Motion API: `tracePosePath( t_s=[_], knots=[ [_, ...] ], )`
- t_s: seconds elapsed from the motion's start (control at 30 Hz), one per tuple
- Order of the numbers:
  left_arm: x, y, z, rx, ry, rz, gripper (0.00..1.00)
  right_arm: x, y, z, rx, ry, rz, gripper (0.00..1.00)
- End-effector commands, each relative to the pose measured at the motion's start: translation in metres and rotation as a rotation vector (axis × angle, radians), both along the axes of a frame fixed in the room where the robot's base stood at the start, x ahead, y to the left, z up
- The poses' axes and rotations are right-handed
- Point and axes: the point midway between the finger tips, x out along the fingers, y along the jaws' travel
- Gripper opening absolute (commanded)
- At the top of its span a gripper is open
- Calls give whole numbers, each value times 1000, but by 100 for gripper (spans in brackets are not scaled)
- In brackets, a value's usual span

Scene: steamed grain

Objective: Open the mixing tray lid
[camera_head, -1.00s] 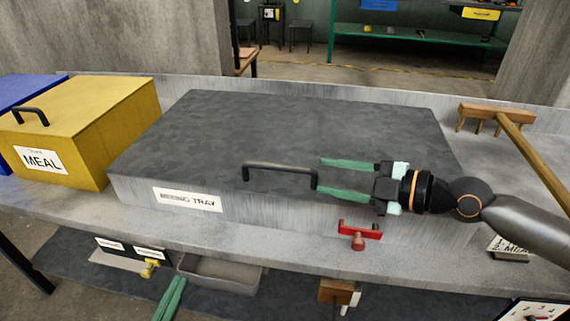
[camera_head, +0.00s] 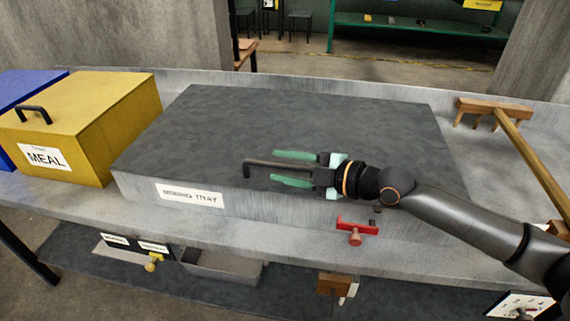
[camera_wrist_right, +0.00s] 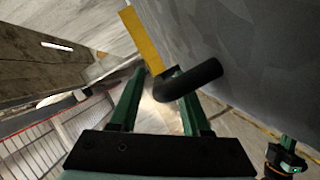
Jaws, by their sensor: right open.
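The mixing tray (camera_head: 190,195) is a wide grey box on the bench, with a white label on its front. Its dark grey lid (camera_head: 300,120) is shut and carries a black bar handle (camera_head: 262,164) near the front edge. My right gripper (camera_head: 275,168) is open, its green fingers on either side of the handle's right part in the head view. In the right wrist view the handle (camera_wrist_right: 190,82) lies between the fingertips or just in front of them; contact cannot be told.
A yellow meal box (camera_head: 90,120) with a handle stands left of the tray, beside a blue box (camera_head: 20,88). A wooden rake (camera_head: 515,135) lies at the right. A red-handled part (camera_head: 357,227) sits at the tray's front. The bench right of the tray is mostly clear.

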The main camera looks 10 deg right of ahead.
Motion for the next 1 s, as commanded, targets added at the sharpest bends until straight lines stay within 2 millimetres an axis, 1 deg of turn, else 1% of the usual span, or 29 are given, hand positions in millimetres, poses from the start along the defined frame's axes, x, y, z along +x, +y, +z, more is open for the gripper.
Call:
tracePosePath(
  t_s=[0.23,0.27,0.67,1.0],
  knots=[
    [0,0,-1,0,2,0,0,0,0,0,-1,1,1,47],
    [0,0,-1,1,2,0,0,0,1,0,-1,1,1,45],
    [0,0,0,0,1,0,0,0,0,0,-1,1,1,0],
    [0,0,0,0,1,0,0,0,0,0,-1,1,1,0]
  ],
)
